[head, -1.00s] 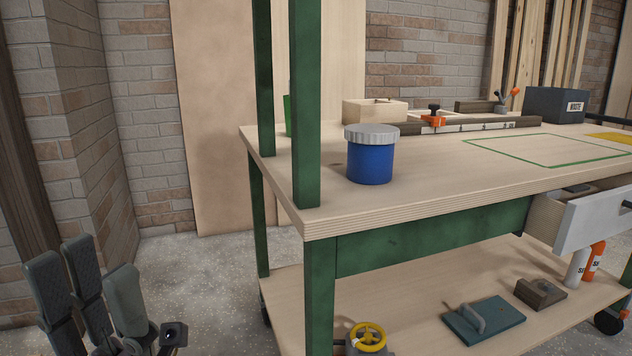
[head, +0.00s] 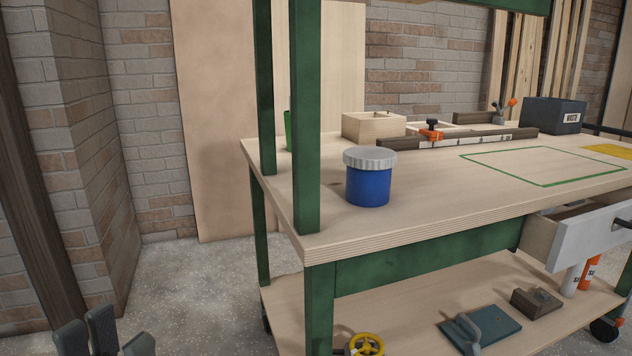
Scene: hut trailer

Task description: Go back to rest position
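My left gripper (head: 104,338) shows at the bottom left corner of the head view, with only its dark grey finger ends in the picture. The fingers stand apart with nothing between them, over the concrete floor and away from the workbench. My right gripper is not in view. The workbench (head: 420,216) has a pale plywood top and green legs. A blue jar (head: 368,187) with a grey ridged lid stands upright on its near left part.
A drawer (head: 590,235) sticks out at the bench's right. A green post (head: 305,120) rises at the left corner. The lower shelf holds a teal float (head: 482,330), a yellow handwheel (head: 365,343) and bottles. Floor (head: 200,285) left of the bench is clear.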

